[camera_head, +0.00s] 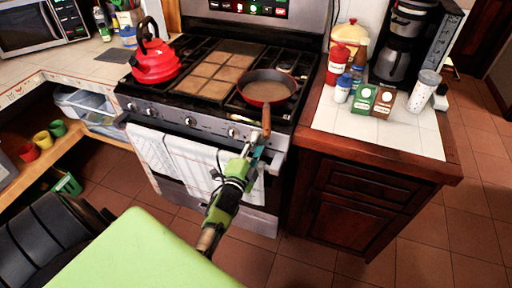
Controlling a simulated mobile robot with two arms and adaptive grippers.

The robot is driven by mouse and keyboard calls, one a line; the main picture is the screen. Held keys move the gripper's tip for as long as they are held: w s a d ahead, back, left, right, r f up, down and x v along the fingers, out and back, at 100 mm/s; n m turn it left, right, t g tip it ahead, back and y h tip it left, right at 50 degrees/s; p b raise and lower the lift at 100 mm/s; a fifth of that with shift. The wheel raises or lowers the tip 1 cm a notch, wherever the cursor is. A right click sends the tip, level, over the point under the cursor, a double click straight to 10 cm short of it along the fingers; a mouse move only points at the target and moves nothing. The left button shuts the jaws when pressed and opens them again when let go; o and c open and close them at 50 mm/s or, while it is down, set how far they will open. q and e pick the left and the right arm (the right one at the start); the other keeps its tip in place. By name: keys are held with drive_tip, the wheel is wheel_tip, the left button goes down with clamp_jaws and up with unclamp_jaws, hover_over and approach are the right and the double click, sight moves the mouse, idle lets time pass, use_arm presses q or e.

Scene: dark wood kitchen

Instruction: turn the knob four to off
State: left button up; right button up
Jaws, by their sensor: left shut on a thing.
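The stove (215,150) has a row of round knobs along its front panel; one visible knob (233,132) is just left of my gripper. My left gripper (254,147) reaches up to the right end of that panel, just below the wooden handle of the pan. It is shut on what appears to be a stove knob there, which the fingers mostly hide. I cannot read the knob's number or its setting. My right gripper is not in view.
A frying pan (268,87) sits on the right burner, its handle overhanging the front edge near my gripper. A red kettle (154,62) stands at the back left. White towels (190,165) hang on the oven door. The right counter (325,117) holds bottles, boxes and a coffee maker.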

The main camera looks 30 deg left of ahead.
use_arm(q)
drive_tip(key=shift+f+m+b, duration=0.1)
drive_tip(key=shift+m+b, duration=0.55)
drive_tip(key=shift+m, duration=1.05)
